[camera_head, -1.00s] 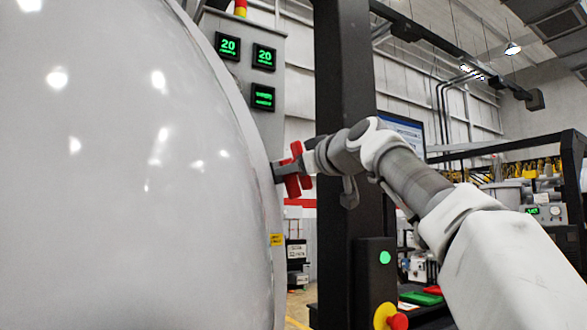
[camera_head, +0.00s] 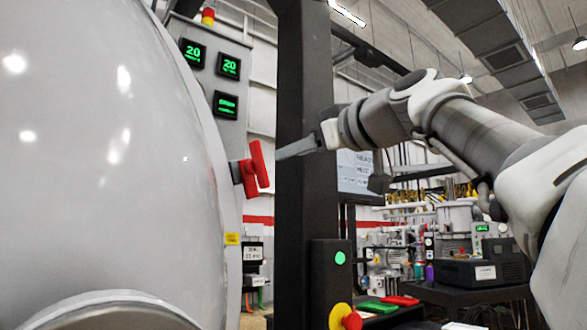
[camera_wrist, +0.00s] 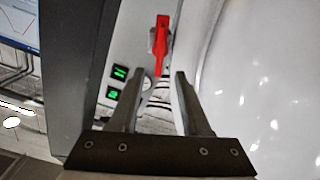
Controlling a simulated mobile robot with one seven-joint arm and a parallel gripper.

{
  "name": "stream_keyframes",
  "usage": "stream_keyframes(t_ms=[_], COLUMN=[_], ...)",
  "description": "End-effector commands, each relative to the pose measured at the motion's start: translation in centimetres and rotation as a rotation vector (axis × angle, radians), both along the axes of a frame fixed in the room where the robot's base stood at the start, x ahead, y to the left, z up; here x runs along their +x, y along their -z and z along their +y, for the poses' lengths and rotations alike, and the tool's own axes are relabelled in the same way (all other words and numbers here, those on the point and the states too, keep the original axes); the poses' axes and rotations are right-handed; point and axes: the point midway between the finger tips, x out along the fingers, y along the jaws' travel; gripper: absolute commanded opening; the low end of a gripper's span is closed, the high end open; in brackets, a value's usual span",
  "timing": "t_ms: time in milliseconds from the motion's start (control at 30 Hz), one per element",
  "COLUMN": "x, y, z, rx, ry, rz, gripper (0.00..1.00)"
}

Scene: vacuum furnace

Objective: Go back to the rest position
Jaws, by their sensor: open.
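My gripper (camera_head: 297,148) is at the centre of the head view, to the right of the red handle (camera_head: 252,170) on the furnace's edge. A gap shows between its fingertips and the handle. In the wrist view my gripper (camera_wrist: 158,73) is open, its two fingers apart with nothing between them. The red handle (camera_wrist: 160,42) shows there beyond the fingertips. The large pale grey furnace door (camera_head: 100,170) fills the left of the head view.
A dark upright post (camera_head: 305,100) stands behind my gripper. A panel with green displays (camera_head: 228,66) is at upper left. A yellow and red emergency button (camera_head: 342,317) and green button (camera_head: 340,258) are below. A cluttered bench (camera_head: 470,280) stands at right.

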Motion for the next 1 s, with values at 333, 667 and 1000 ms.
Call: stream_keyframes(t_ms=[333,667,1000], x=[-1.6,-1.6,-2.3], y=[0.0,0.0,5.9], z=[-1.1,-1.0,0.5], rx=[0.0,0.0,0.007], ry=[-0.001,-0.001,0.0], rz=[0.0,0.0,0.229], gripper=[0.47,0.47,0.47])
